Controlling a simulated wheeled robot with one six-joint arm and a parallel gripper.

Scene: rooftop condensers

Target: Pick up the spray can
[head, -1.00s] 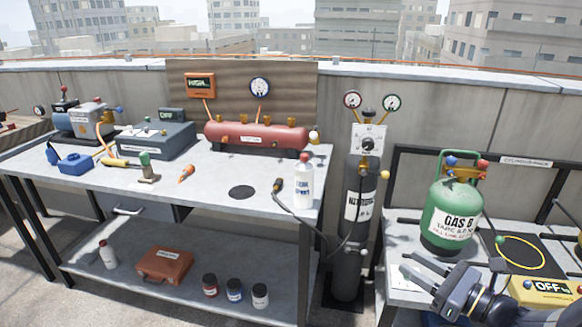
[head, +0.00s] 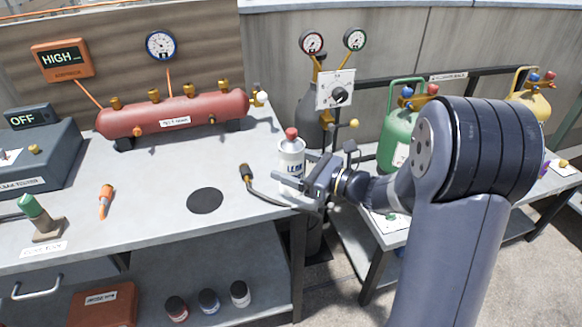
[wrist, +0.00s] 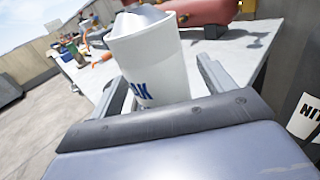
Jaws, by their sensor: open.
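The spray can (head: 291,152) is white with a red cap and dark lettering. It stands upright near the right end of the grey workbench. My gripper (head: 296,190) is at the can's lower part, reaching in from the right. In the wrist view the can (wrist: 150,60) stands between the two open fingers of my gripper (wrist: 160,88), with a visible gap on the right side. I cannot tell whether the left finger touches it. The can's lower part is partly hidden by my gripper in the head view.
A black hose with a nozzle (head: 247,174) lies just left of the can. A red tank (head: 175,112) stands behind, and a dark disc (head: 205,200) lies on the bench (head: 150,215). A nitrogen cylinder (head: 312,115) with gauges and a green cylinder (head: 397,140) stand to the right.

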